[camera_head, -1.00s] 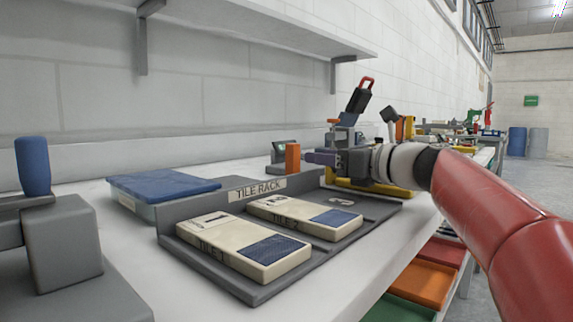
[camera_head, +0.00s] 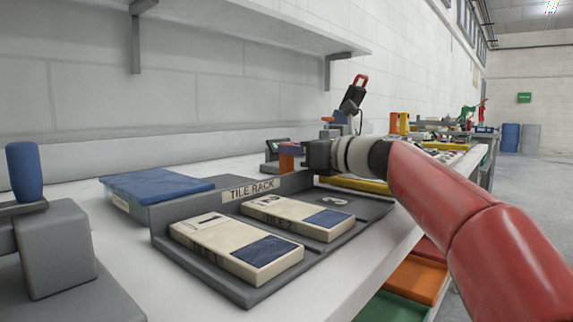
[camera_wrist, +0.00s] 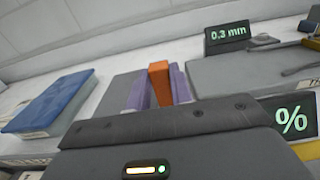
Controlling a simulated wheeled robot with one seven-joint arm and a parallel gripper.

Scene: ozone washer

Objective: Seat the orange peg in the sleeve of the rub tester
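The orange peg (camera_head: 286,162) stands upright behind the tile rack, partly hidden by a purple finger. In the wrist view the peg (camera_wrist: 160,83) stands between the two purple fingers of my gripper (camera_wrist: 160,72). In the head view my gripper (camera_head: 292,149) reaches in from the right, level with the upper part of the peg. The fingers lie close along both sides of the peg; whether they press on it I cannot tell. A grey device with a blue handle (camera_head: 60,245) stands at the near left; I cannot tell if it is the rub tester. No sleeve is discernible.
The grey tile rack (camera_head: 245,290) holds two cream tiles with blue pads. A lidded tub with a blue top (camera_head: 155,185) lies left of it. A small display (camera_wrist: 228,37) reads 0.3 mm. A shelf (camera_head: 230,25) overhangs the bench. Coloured bins sit below.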

